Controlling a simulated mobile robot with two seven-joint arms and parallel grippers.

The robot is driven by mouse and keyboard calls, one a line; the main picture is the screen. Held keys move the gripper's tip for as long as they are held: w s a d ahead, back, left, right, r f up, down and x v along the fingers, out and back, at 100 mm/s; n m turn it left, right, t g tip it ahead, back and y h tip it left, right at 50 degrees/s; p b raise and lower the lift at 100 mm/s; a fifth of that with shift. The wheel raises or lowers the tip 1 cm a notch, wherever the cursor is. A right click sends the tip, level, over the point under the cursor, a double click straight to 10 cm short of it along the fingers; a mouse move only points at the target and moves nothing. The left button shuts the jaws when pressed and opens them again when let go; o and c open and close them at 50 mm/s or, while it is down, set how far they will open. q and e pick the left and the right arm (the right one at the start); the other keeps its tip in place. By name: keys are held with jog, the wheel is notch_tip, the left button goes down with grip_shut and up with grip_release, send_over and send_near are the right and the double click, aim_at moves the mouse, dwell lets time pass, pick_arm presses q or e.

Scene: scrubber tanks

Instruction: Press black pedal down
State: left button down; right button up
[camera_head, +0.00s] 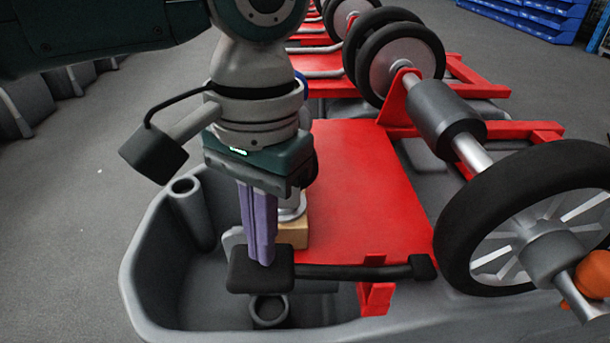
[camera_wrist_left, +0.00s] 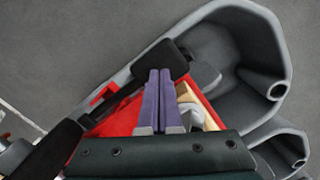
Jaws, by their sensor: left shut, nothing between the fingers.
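The black pedal (camera_head: 260,273) is a dark flat pad at the end of a black bar, over the open end of a grey tank. It also shows in the left wrist view (camera_wrist_left: 160,60). My left gripper (camera_head: 268,262) points down with its two purple fingers closed together and empty. Its fingertips appear at the pedal pad, at its upper edge; I cannot tell for sure whether they touch. In the left wrist view the fingers (camera_wrist_left: 160,74) reach the pad's near edge. My right gripper is not in view.
The grey tank (camera_head: 150,262) surrounds the pedal, with a hollow post (camera_head: 186,190) inside. A red plate (camera_head: 365,185) lies behind the pedal bar. A large black wheel (camera_head: 470,225) stands at the right. Open grey floor (camera_head: 70,230) lies at the left.

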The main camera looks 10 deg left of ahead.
aim_at(279, 242)
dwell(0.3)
pick_arm(q)
notch_tip(279, 242, down, 4)
jog(key=shift+f+b, duration=0.15)
jog(key=shift+b, duration=0.65)
jog(key=shift+d, duration=0.1)
jog(key=w, duration=0.1)
jog(key=w+r, duration=0.1)
jog(key=shift+w+d+b, duration=0.3)
jog(key=shift+b, duration=0.05)
jog(key=shift+w+r, duration=0.2)
